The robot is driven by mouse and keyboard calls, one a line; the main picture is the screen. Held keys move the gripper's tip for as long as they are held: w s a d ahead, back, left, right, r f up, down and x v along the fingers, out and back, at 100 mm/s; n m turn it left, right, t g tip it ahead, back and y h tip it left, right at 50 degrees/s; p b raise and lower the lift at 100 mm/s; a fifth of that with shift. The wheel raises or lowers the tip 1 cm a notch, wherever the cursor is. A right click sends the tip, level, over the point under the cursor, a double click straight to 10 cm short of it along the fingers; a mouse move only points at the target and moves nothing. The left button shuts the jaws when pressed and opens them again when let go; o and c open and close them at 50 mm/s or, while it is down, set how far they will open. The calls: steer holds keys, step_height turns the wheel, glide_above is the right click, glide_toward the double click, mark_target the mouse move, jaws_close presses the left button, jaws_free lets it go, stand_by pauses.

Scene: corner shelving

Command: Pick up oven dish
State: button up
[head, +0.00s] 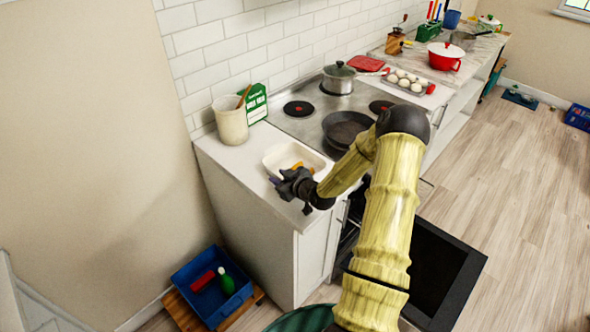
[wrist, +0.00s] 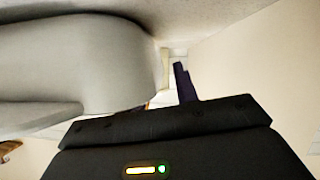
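The oven dish, a cream rectangular dish (head: 282,153), sits on the white counter left of the stove in the head view. Something yellow-orange shows in or at its near side. My gripper (head: 277,183) is at the dish's near left side, low over the counter edge; whether it touches the dish cannot be told. In the wrist view one dark finger (wrist: 185,84) shows beside a large pale rounded surface (wrist: 85,65), possibly the dish seen very close. The other finger is hidden, so the opening is unclear.
A black pan (head: 346,128) and lidded pot (head: 339,80) are on the stove. The oven door (head: 440,270) hangs open below. A blue bin (head: 205,290) is at lower left.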

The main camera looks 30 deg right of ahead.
jaws_close()
stand_by(1.3)
steer(key=shift+w+r, duration=0.1)
steer(key=shift+r, duration=0.05)
